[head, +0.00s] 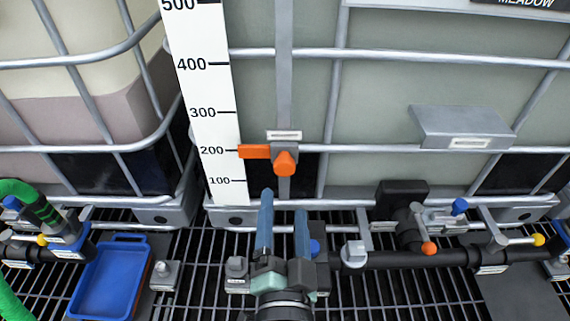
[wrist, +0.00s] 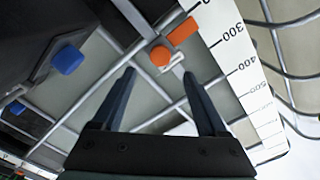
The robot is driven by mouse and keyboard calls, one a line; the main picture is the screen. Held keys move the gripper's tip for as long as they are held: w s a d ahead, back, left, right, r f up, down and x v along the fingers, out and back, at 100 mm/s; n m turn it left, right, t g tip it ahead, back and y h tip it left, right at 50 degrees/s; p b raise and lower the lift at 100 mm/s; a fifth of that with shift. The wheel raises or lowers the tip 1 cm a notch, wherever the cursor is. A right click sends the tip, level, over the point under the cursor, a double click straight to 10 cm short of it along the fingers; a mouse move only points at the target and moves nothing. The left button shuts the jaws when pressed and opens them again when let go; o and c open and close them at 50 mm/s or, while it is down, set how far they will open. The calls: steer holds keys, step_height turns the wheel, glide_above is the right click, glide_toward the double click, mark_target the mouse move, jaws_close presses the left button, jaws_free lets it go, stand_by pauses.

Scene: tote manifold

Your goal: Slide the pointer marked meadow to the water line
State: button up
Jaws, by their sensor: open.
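An orange pointer (head: 255,151) with an orange knob (head: 285,163) sits on a grey vertical rail (head: 284,100), its tip at about 200 on the white scale (head: 205,110). Its small label is unreadable. The rail stands before the grey-green tank (head: 400,90), under a sign reading MEADOW (head: 525,3). I cannot make out a water line in the visible part of this tank. My gripper (head: 284,204) is open and empty, below the knob in the head view. In the wrist view, the knob (wrist: 161,55) shows just beyond and between the fingertips (wrist: 159,73).
Metal cage bars (head: 400,57) cross the tank front. A grey ledge (head: 463,127) juts out at right. Black pipe (head: 390,260) with valves runs low at right. A blue tray (head: 108,280) lies on the floor grating at left. The left tank (head: 70,110) is cream above mauve.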

mark_target(285, 170)
steer(key=w+p, duration=0.1)
steer(key=w, duration=0.8)
steer(key=shift+w+p, duration=0.35)
steer(key=shift+w, duration=0.05)
steer(key=shift+c, duration=0.2)
jaws_close()
stand_by(0.8)
